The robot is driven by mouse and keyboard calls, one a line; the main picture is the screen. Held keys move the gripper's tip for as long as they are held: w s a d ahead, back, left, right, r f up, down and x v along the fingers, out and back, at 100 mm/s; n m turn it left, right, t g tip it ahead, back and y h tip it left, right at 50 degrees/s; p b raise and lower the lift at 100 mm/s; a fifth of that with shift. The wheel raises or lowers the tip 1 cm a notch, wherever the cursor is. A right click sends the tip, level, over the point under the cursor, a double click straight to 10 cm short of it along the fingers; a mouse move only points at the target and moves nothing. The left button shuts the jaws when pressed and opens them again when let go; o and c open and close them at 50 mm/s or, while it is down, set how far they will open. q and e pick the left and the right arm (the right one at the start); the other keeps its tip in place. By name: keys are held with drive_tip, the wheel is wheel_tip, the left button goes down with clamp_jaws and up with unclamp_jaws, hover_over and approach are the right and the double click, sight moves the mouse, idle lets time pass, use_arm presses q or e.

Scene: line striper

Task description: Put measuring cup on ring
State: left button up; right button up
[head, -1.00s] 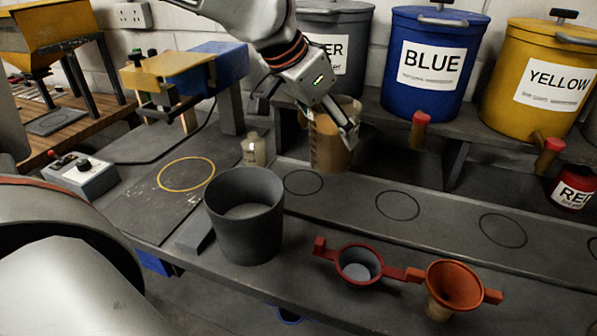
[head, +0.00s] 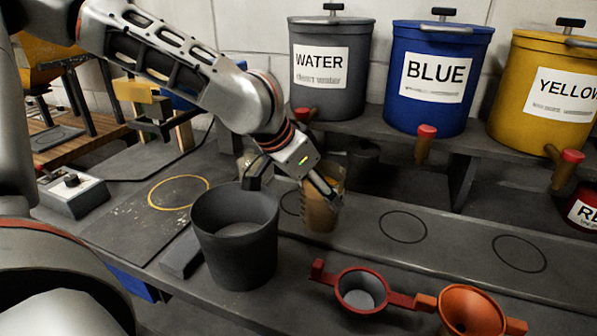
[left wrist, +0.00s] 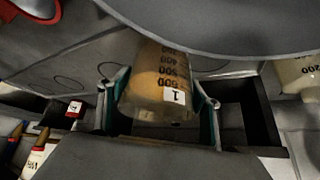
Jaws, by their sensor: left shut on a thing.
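My left gripper (head: 297,188) is shut on the measuring cup (head: 322,210), a clear brownish cup. The cup looks roughly upright beside the leftmost black ring (head: 287,191), which it partly hides; I cannot tell whether its base touches the surface. In the left wrist view the cup (left wrist: 158,82), with black graduations and a white label, sits between the fingers (left wrist: 160,105). More black rings (head: 403,211) (head: 519,235) lie to the right, bare. A yellow ring (head: 180,176) on the dark mat at left is empty. My right gripper is not in view.
A grey bucket (head: 235,245) stands close left of the cup. A red holder (head: 361,290) and an orange funnel (head: 472,312) are at front right. WATER (head: 320,70), BLUE (head: 436,75) and yellow (head: 545,90) drums with taps stand behind on a shelf.

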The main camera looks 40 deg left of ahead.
use_arm(q)
drive_tip(key=w+a, duration=0.2)
drive_tip(key=a, duration=0.1)
drive_tip(key=w+a, duration=0.1)
drive_tip(key=a, duration=0.1)
drive_tip(key=shift+r+p, duration=0.2)
drive_tip(key=shift+p, duration=0.15)
drive_tip(key=w+a, duration=0.1)
drive_tip(key=w+a+f, duration=0.1)
drive_tip(key=a, duration=0.1)
drive_tip(key=shift+a+f, duration=0.15)
drive_tip(key=shift+a, duration=0.1)
drive_tip(key=shift+w+d, duration=0.1)
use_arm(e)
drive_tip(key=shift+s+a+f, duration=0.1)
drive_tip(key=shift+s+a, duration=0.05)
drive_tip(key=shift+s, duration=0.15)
use_arm(q)
drive_tip(key=shift+f, duration=0.1)
